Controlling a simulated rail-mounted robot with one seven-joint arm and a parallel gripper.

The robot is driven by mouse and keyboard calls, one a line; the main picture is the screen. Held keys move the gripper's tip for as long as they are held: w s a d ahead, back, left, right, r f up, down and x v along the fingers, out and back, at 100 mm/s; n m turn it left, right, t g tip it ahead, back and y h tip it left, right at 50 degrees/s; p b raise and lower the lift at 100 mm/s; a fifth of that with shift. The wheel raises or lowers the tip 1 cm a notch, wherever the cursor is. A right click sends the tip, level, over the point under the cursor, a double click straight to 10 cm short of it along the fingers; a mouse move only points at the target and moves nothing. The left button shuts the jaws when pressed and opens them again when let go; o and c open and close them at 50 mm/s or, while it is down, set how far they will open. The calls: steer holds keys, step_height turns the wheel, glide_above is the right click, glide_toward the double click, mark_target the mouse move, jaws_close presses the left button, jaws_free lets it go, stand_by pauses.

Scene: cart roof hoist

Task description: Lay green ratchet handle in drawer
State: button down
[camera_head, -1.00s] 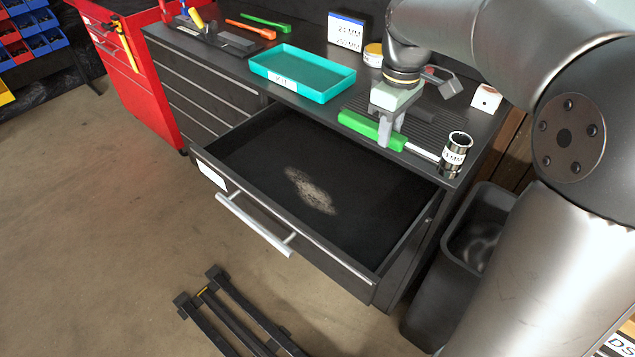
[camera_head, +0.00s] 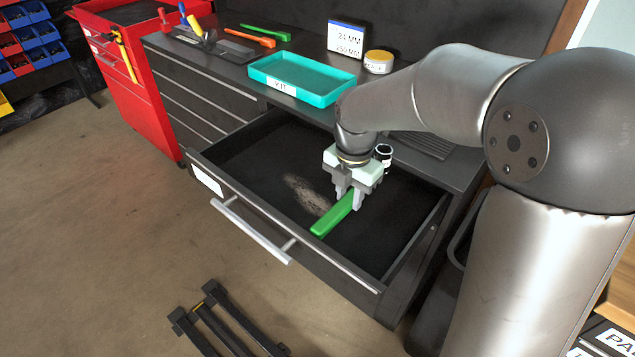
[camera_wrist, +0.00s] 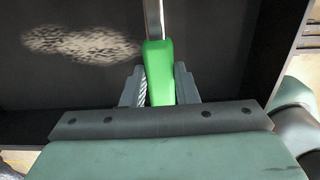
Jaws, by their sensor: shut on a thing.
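The green ratchet handle (camera_head: 333,214) is held by my gripper (camera_head: 350,198) over the open drawer (camera_head: 262,225). The handle's free end points toward the drawer front. In the wrist view the green handle (camera_wrist: 159,72) sits between my two fingers (camera_wrist: 160,88), with its metal shaft (camera_wrist: 153,18) running on from it. The dark drawer floor (camera_wrist: 80,85) lies below, with a pale speckled patch (camera_head: 308,194). I cannot tell whether the handle touches the floor.
An orange tool (camera_head: 250,36) and a green tool (camera_head: 265,31) lie farther left. The drawer's left part is clear.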

step_height(320, 180, down, 6)
steer(key=shift+r, duration=0.1)
steer(key=p, duration=0.1)
glide_above(317, 191)
steer(key=s+d, duration=0.2)
steer(key=s, duration=0.2)
steer(key=shift+w+d, duration=0.1)
steer(key=shift+w, duration=0.15)
steer(key=w+a, duration=0.1)
steer(key=w+a+p, duration=0.1)
steer(key=w, duration=0.1)
steer(key=shift+w+a, duration=0.1)
steer(key=shift+f, duration=0.65)
steer(key=shift+f, duration=0.15)
steer(key=c, duration=1.1)
jaws_free()
